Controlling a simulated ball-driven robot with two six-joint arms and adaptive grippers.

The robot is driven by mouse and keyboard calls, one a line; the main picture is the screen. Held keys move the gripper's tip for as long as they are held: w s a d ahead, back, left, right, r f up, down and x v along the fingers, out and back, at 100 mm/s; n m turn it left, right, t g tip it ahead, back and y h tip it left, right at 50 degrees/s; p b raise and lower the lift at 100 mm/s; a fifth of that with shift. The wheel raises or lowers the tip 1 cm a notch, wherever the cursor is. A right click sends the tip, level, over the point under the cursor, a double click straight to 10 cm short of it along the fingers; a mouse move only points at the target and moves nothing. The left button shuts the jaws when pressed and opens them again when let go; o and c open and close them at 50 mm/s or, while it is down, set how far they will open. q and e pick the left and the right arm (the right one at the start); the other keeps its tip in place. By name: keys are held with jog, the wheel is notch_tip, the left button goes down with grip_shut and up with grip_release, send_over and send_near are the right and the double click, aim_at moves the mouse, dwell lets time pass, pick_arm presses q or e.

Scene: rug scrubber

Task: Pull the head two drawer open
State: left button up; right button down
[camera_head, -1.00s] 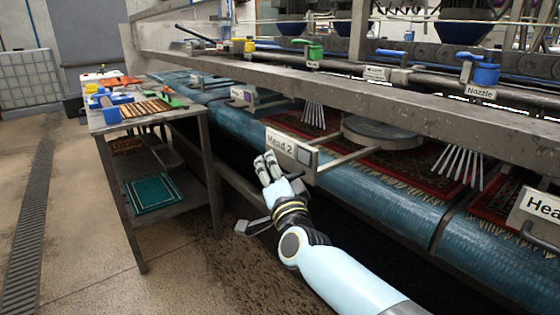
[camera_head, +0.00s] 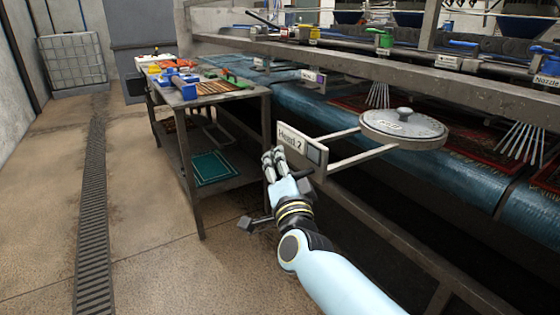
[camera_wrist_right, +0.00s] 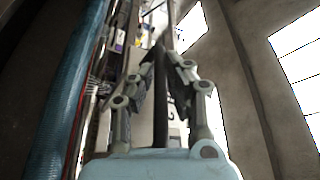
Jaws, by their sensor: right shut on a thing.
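The head two drawer has a pale front panel (camera_head: 292,142) labelled "Head 2", two rails and a round grey disc (camera_head: 404,127) with a knob. In the right wrist view, the fingers (camera_wrist_right: 160,75) close around a dark bar (camera_wrist_right: 165,105). My left gripper is not in view.
A metal side table (camera_head: 240,93) with coloured tools stands to the left, close to the panel. The grey machine beam (camera_head: 440,85) runs above the blue roller (camera_head: 420,158). The floor (camera_head: 140,220) at left is open, with a drain strip.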

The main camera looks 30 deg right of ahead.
jog(key=shift+a+f, duration=0.1)
jog(key=shift+a, duration=0.1)
jog(key=c, duration=1.4)
grip_release()
jog(key=shift+o, duration=0.2)
jog(key=shift+s, duration=0.1)
jog(key=v, duration=0.7)
jog(key=shift+s, duration=0.2)
jog(key=shift+a, duration=0.1)
